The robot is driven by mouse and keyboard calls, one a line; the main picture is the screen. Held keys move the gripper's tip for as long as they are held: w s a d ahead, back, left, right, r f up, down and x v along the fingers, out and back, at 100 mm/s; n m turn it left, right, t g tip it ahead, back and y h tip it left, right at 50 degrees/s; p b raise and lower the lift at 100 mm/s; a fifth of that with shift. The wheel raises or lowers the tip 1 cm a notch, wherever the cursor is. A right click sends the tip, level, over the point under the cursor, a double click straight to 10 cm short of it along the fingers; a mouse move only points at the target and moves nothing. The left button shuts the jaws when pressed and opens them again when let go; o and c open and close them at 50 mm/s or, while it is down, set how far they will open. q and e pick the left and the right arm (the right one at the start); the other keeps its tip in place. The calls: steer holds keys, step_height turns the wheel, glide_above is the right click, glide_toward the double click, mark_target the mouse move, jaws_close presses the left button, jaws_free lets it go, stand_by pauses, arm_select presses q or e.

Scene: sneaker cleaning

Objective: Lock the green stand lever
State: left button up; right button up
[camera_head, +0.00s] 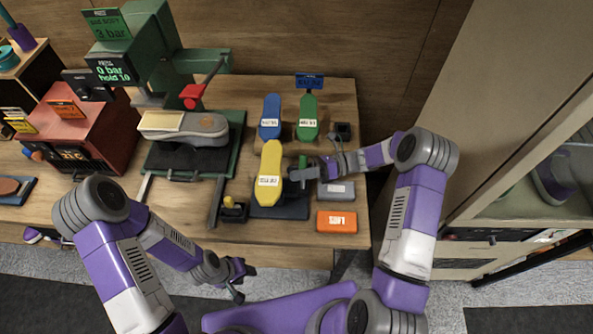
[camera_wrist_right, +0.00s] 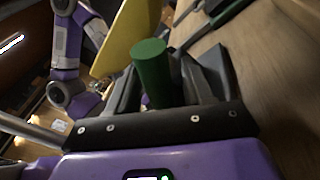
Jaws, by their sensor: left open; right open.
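The green lever (camera_wrist_right: 152,62) shows in the right wrist view as an upright green cylinder. It stands between the fingers of my right gripper (camera_wrist_right: 165,95), which is open around it; I cannot tell whether either finger touches it. In the head view my right gripper (camera_head: 310,172) is just right of the yellow sole-shaped stand (camera_head: 270,165), and the lever is mostly hidden there. The green sole-shaped stand (camera_head: 308,112) is behind, with a white label. My left gripper (camera_head: 236,277) is open and empty in front of the table's front edge.
A blue stand (camera_head: 271,112) is beside the green one. A grey box (camera_head: 337,192) and an orange box (camera_head: 337,222) lie close to my right gripper. A green press (camera_head: 150,50), a sneaker (camera_head: 183,125) and a red machine (camera_head: 80,130) occupy the left.

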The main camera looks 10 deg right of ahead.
steer(key=shift+a, duration=0.25)
jaws_close()
